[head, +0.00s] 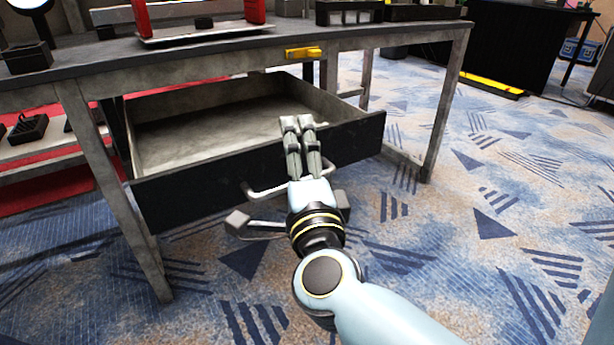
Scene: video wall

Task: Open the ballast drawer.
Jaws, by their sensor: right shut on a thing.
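The ballast drawer (230,166) hangs under the grey desk and stands well out toward me, with its black front panel facing me. Its inside looks empty. The silver bar handle (262,192) crosses the middle of the front, partly hidden by my right gripper (298,124). My right arm comes in from the bottom right. My left gripper is not in view.
The desk top (110,52) carries a tray (200,34) with red items. A yellow piece (304,53) sits on the desk's front edge. A desk leg (125,215) stands left of the drawer. Patterned carpet (520,210) at the right is clear.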

